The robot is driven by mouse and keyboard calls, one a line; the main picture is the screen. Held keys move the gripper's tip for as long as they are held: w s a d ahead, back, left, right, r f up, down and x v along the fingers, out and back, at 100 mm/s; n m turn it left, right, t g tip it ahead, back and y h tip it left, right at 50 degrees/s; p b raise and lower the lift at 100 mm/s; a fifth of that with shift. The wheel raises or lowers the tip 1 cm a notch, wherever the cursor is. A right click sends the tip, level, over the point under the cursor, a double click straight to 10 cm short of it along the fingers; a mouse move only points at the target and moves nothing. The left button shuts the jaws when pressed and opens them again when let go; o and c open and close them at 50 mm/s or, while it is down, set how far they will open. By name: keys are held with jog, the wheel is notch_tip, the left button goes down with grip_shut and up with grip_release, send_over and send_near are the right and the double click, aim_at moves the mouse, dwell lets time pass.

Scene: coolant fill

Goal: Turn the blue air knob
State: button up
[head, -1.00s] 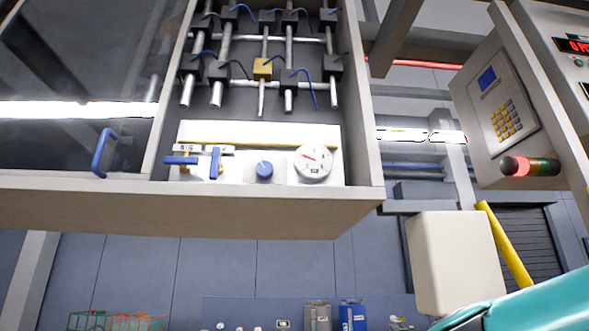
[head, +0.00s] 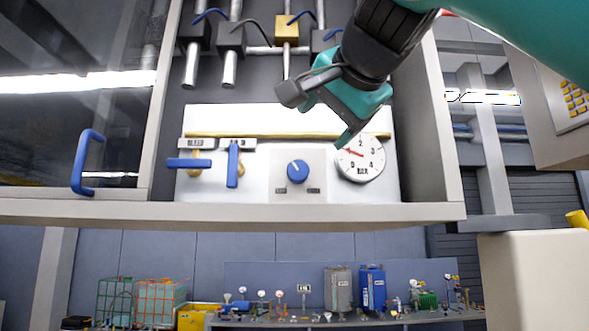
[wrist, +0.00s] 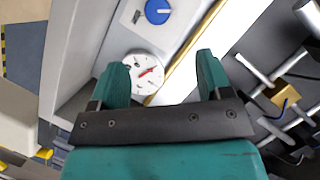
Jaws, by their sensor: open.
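The blue air knob (head: 297,171) is a round blue dial with a white mark, on a small pale panel in the cabinet's lower part. It also shows at the top of the wrist view (wrist: 158,11). My gripper (head: 318,116) is open and empty, above and right of the knob in the head view and apart from it. In the wrist view both teal fingers (wrist: 160,68) are spread, with the white gauge (wrist: 144,72) seen between them and the knob beyond.
The gauge (head: 360,158) with a red needle is right of the knob. Two blue lever handles (head: 232,166) are to its left. A yellow pipe (head: 270,135) runs above. The cabinet's bottom ledge (head: 240,211) and right wall (head: 437,130) frame the panel. A blue door handle (head: 87,162) is far left.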

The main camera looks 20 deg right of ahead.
aim_at(299, 171)
jog(key=x, duration=0.9)
jog(key=p+x, duration=0.1)
jog(key=x, duration=0.4)
jog(key=shift+w+d, duration=0.2)
jog(key=shift+d, duration=0.15)
jog(key=shift+w+f, duration=0.3)
jog(key=shift+w, duration=0.35)
jog(key=c, duration=0.8)
jog(key=shift+a, duration=0.2)
jog(key=shift+c, duration=0.6)
jog(key=shift+d, duration=0.15)
jog(key=shift+f+b, duration=0.1)
jog(key=shift+b, duration=0.2)
